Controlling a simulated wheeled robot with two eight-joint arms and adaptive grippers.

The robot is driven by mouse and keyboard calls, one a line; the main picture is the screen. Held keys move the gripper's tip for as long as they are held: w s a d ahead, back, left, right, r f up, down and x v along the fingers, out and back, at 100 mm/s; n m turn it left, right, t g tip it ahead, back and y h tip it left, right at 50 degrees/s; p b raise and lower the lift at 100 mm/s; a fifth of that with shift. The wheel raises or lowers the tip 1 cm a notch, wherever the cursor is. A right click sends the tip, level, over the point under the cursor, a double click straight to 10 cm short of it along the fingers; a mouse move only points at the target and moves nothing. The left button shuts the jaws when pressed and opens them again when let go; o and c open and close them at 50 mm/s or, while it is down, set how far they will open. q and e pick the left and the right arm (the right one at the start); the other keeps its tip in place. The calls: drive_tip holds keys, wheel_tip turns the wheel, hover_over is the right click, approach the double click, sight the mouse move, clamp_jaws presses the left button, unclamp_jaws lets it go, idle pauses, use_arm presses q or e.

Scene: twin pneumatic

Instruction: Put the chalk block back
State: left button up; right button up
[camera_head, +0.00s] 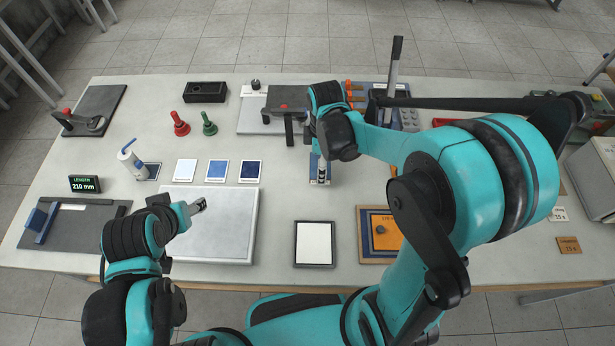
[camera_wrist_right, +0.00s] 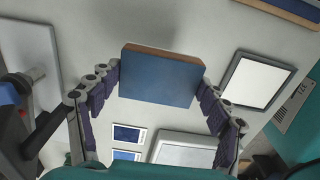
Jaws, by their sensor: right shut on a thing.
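My right gripper (camera_wrist_right: 160,82) is shut on a block (camera_wrist_right: 158,80) with a flat blue face and a brownish edge, probably the chalk block. The fingers press its two ends in the right wrist view. In the head view, my right gripper (camera_head: 320,178) is right of the three blue-toned cards, with part of the blue block (camera_head: 314,165) showing beside it. The arm covers much of it. My left gripper (camera_head: 198,206) is over the pale slab (camera_head: 232,240), with nothing visible in it; its jaw gap is too small to judge.
Red (camera_head: 180,124) and green (camera_head: 209,124) stamps stand at the back left. A lever device (camera_head: 394,70) rises behind my right arm.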

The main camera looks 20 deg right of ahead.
sight(308, 183)
drive_tip(key=a, duration=0.1)
drive_tip(key=a+f, duration=0.2)
drive_tip(key=shift+w+a, duration=0.2)
drive_tip(key=shift+w, duration=0.2)
wheel_tip(308, 183, down, 4)
drive_tip(key=shift+f+b, duration=0.1)
drive_tip(key=shift+b, duration=0.9)
drive_tip(key=o, duration=1.2)
drive_tip(key=shift+o, duration=0.2)
